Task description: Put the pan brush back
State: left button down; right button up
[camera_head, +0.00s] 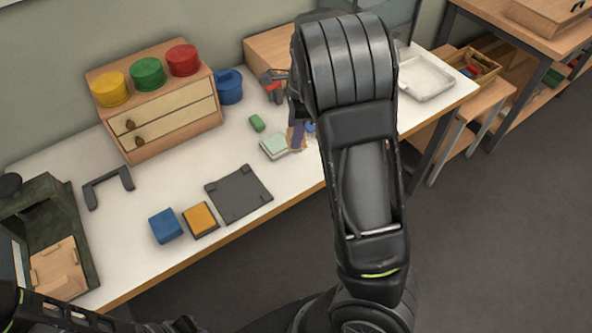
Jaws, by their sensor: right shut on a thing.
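My right arm reaches over the table from the lower right, and its forearm hides much of the work area. My right gripper (296,112) points down near the back middle of the table, mostly hidden behind the wrist. It is shut on the pan brush (297,134), a small brown and purplish piece just right of a pale green block in a light tray (274,146). Whether the brush touches the tray or table is hard to tell. My left arm shows only at the bottom left corner; its gripper is out of view.
A wooden drawer box (160,100) carries yellow, green and red round tubs. A blue cup (229,86) stands beside it. A dark grey mat (239,194), an orange pad (200,219) and a blue block (165,226) lie in front. A white tray (426,77) sits right.

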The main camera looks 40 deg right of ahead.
jog(key=shift+f, duration=3.1)
jog(key=shift+f, duration=1.9)
jog(key=shift+f, duration=0.2)
jog(key=o, duration=1.2)
jog(key=shift+r, duration=0.2)
jog(key=r, duration=0.4)
jog(key=d+r, duration=0.1)
jog(key=r, duration=0.7)
jog(key=shift+s+d, duration=0.2)
jog(key=shift+s, duration=0.1)
